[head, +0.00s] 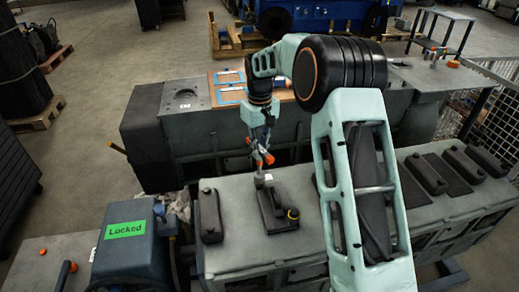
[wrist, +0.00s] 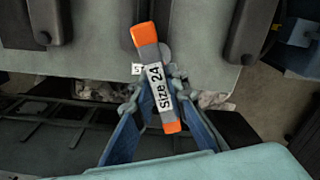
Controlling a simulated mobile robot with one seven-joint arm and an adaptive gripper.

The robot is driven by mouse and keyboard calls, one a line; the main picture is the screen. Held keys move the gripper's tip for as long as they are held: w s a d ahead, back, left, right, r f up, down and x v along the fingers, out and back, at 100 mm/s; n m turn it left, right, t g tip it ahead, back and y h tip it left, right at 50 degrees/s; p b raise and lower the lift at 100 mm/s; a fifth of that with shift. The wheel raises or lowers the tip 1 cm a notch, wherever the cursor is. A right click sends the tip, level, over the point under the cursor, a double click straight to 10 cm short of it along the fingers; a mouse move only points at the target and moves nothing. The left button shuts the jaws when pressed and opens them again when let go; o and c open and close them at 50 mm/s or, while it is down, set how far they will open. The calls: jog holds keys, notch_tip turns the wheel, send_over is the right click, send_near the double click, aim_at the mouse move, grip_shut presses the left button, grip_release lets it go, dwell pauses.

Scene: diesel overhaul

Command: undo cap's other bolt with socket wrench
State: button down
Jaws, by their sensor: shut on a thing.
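My gripper (head: 260,138) is shut on the socket wrench (head: 262,152), which has orange ends and a grey middle. The bolt heads are too small to make out.
A similar dark cover (head: 210,216) lies left of the cap, and several more (head: 425,174) lie to the right, partly behind my arm. A grey-blue machine with a green "Locked" sign (head: 125,229) stands at front left. A long grey bench (head: 190,135) runs behind.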

jog(key=n, duration=0.5)
jog(key=shift+r, duration=0.15)
